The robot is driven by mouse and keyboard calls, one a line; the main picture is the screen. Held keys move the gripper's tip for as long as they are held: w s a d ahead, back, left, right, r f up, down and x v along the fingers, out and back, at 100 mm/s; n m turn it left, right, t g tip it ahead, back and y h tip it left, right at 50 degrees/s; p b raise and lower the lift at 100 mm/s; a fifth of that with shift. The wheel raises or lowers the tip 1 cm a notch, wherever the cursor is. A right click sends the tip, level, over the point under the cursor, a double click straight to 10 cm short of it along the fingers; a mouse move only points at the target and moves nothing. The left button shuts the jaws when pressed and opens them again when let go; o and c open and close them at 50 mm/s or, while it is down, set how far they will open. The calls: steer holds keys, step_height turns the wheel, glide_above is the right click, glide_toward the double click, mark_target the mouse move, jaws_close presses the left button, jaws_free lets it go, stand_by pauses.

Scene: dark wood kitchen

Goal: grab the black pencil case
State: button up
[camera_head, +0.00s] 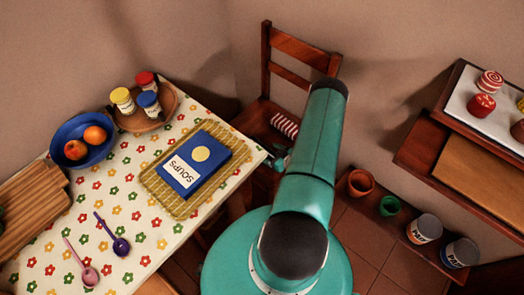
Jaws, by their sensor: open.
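I cannot make out a black pencil case in this view. A small red-and-white striped item (285,125) lies on the seat of the wooden chair, left of my arm; I cannot tell what it is. My teal arm rises through the middle of the view and covers part of the chair. A small part of my gripper (279,160) shows at the arm's left edge, by the table's right corner, and the rest is hidden behind the arm. It is open, and I see nothing held in it.
The flowered table (130,215) bears a blue soups book (205,160) on a woven mat, a blue fruit bowl (62,132), jars on a wooden plate, a board and spoons. The chair (285,75) stands behind. At right are shelves (428,145) with pots and tins below.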

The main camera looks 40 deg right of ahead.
mark_target(266, 150)
steer(key=shift+x, duration=1.6)
steer(key=c, duration=1.1)
step_height(266, 150, up, 9)
steer(key=shift+f, duration=0.15)
steer(key=shift+s+r, duration=0.15)
steer(key=shift+r, duration=0.5)
